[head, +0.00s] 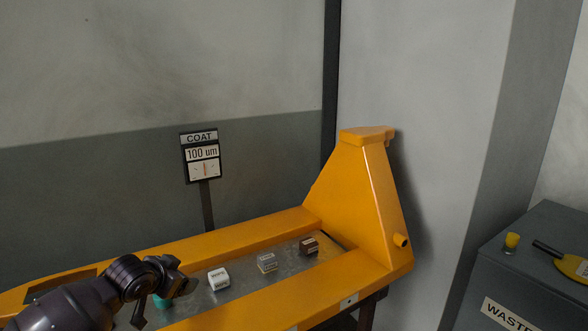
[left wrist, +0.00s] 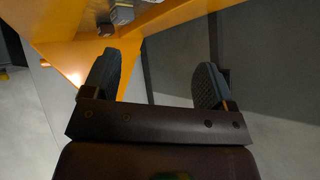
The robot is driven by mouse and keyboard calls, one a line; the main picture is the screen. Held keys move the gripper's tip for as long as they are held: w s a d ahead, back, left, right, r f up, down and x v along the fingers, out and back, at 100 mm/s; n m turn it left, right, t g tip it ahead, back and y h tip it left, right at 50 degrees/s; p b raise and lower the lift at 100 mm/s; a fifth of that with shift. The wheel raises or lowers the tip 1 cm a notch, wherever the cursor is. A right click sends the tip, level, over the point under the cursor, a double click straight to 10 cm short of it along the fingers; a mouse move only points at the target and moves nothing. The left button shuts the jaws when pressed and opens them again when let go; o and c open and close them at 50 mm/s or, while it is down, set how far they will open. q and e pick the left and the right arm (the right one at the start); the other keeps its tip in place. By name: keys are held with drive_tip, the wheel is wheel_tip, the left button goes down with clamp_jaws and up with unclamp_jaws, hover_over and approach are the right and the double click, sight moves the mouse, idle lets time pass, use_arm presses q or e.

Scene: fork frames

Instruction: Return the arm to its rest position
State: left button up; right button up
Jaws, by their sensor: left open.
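My left arm (head: 120,285) comes in from the lower left of the head view, above the near left part of the orange frame. In the left wrist view my left gripper (left wrist: 157,72) is open, its two dark fingers wide apart with nothing between them. Beyond the fingers are the orange frame and grey surfaces. In the head view the fingers are hard to make out against the arm. My right gripper is in neither view.
An orange frame (head: 368,205) holds a metal tray with a white block (head: 218,279), a tan block (head: 267,262) and a brown block (head: 309,246). A teal object (head: 162,301) is partly hidden by my arm. A COAT sign (head: 201,156) stands behind; a grey WASTE bin (head: 540,240) is right.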

use_arm(q)
drive_tip(key=s+d+f+t, duration=0.1)
drive_tip(key=s+f, duration=0.1)
drive_tip(key=s, duration=0.1)
drive_tip(key=s+d+f+t+h, duration=0.1)
drive_tip(key=s+d+f, duration=0.1)
drive_tip(key=s, duration=0.2)
drive_tip(key=s+d+f+t, duration=0.1)
drive_tip(key=s, duration=0.2)
drive_tip(key=shift+s+d+f+t+h, duration=0.3)
drive_tip(key=shift+d+f+t+h, duration=0.1)
drive_tip(key=s+a+f+n+y, duration=0.1)
drive_tip(key=s+f+n, duration=0.1)
drive_tip(key=s+f, duration=0.3)
drive_tip(key=s+a+f+n+g+y, duration=0.1)
drive_tip(key=s+f, duration=0.3)
drive_tip(key=s, duration=0.9)
drive_tip(key=s+a+f+n+g+y, duration=0.1)
drive_tip(key=s+a+f+n+y, duration=0.1)
drive_tip(key=s+f, duration=0.3)
drive_tip(key=s, duration=0.4)
drive_tip(key=shift+a+f+n, duration=0.15)
drive_tip(key=shift+f+n, duration=0.2)
drive_tip(key=shift+n, duration=0.05)
